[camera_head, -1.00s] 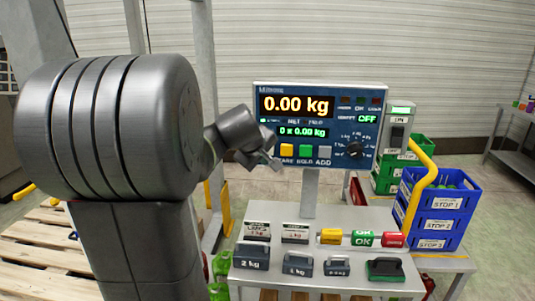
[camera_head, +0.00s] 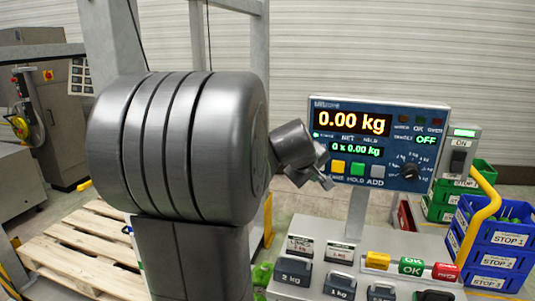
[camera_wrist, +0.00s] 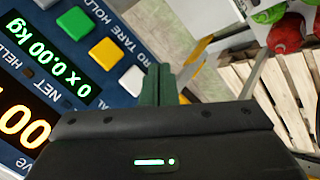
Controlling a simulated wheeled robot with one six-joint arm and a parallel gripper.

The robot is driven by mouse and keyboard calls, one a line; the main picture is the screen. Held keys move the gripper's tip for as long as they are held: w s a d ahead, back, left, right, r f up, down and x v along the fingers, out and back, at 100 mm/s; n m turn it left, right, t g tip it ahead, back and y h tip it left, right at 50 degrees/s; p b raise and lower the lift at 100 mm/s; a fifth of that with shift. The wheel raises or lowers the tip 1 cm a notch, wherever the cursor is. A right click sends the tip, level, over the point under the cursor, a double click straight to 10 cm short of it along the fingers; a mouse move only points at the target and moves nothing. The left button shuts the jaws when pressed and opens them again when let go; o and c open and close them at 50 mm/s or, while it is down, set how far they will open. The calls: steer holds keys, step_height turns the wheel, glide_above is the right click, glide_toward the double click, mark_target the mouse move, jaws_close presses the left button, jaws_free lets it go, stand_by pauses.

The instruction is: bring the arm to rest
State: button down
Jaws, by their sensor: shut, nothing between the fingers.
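My gripper (camera_head: 322,180) is in front of the lower left corner of the scale's control panel (camera_head: 340,106), near the yellow TARE button (camera_head: 338,167). In the wrist view, the dark green fingers of my gripper (camera_wrist: 158,78) are together with nothing between them. They point past the edge of the panel (camera_wrist: 100,30), beside the white button (camera_wrist: 131,78). I cannot tell from these views whether the fingertips touch the panel. The display reads 0.00 kg, and the smaller line reads 0 x 0.00 kg.
A bench (camera_head: 330,228) below holds weights (camera_head: 292,272) and yellow, green and red blocks (camera_head: 411,266). Blue crates (camera_head: 490,240) and a yellow rail (camera_head: 487,200) stand at the right. A wooden pallet (camera_head: 75,250) lies on the floor at left.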

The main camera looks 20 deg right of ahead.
steer(key=shift+s+a+b, duration=0.2)
steer(key=shift+s+a, duration=0.35)
steer(key=shift+s, duration=0.35)
steer(key=shift+s+a+b, duration=0.15)
steer(key=shift+s+a, duration=0.4)
steer(key=shift+s, duration=0.35)
steer(key=shift+w, duration=0.1)
